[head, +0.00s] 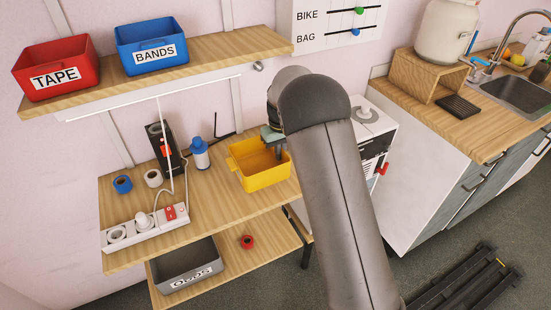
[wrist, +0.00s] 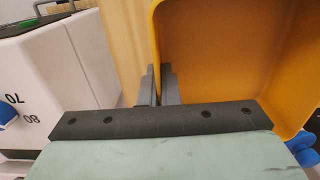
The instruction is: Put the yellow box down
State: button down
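The yellow box (head: 245,180) is an open, empty-looking bin at the right end of the wooden desk in the head view. It is upright; I cannot tell whether its base touches the desk or hangs just above it. My gripper (head: 277,146) is at the box's right wall, partly hidden behind my arm. In the wrist view, the fingers of my gripper (wrist: 160,88) are close together, one on each side of the wall of the yellow box (wrist: 215,50), shut on it. The box's inside fills the right of that view.
The desk (head: 215,200) holds a blue bottle (head: 200,155), tape rolls (head: 153,178) and a power strip (head: 145,225) left of the box. A shelf above bears a red bin (head: 55,68) and a blue bin (head: 152,45). A white machine (wrist: 45,80) stands close on the right.

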aim_at(276, 161)
jog(key=shift+w+a+f, duration=0.15)
jog(key=shift+a+f, duration=0.25)
jog(key=f, duration=0.3)
jog(key=shift+w+a+f+p, duration=0.1)
jog(key=shift+a+p, duration=0.15)
jog(key=shift+p, duration=0.15)
jog(key=shift+f, duration=0.25)
jog(key=shift+f, duration=0.1)
